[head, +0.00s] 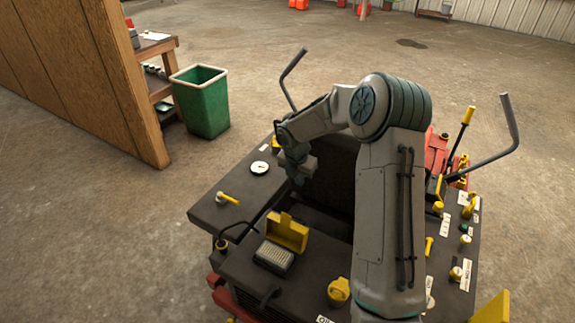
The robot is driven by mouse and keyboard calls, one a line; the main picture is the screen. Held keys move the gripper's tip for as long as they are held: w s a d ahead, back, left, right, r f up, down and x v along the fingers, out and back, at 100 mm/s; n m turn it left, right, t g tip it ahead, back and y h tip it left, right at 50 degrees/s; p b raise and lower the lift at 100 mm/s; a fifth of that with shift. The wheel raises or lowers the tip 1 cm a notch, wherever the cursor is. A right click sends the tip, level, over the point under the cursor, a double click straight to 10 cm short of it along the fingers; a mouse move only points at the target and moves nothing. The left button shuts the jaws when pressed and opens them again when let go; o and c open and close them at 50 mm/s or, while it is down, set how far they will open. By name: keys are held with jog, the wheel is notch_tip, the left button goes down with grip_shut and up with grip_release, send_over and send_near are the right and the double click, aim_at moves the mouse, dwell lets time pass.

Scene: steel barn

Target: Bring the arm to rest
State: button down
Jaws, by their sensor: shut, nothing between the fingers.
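My arm rises at the right of centre in the head view and bends over to the left. My gripper (299,176) hangs at its end, small and partly hidden by its own wrist. It is shut with nothing seen in it. It is above the dark console of a machine (210,212), near a round white gauge (260,168). I cannot tell how far above the console it is.
The console carries a yellow lever (228,199), an open yellow cover (287,232) and several knobs. Two bent handles (292,66) (509,120) stick up. A green bin (202,103), a wooden partition (75,75) and a bench (155,48) stand left.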

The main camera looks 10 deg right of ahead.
jog(key=s+r+m+h, duration=0.1)
jog(key=s+r+m, duration=1.3)
jog(key=s+r, duration=0.3)
jog(key=s+a+r+m+t+y, duration=0.1)
jog(key=s+m, duration=0.6)
jog(key=s, duration=0.1)
jog(key=s+a+r+m+t+y, duration=0.1)
jog(key=s+r+m, duration=0.1)
jog(key=s+m, duration=0.4)
jog(key=s, duration=0.3)
jog(key=shift+a+r+m+y, duration=0.3)
jog(key=shift+m, duration=0.1)
jog(key=shift+a, duration=0.1)
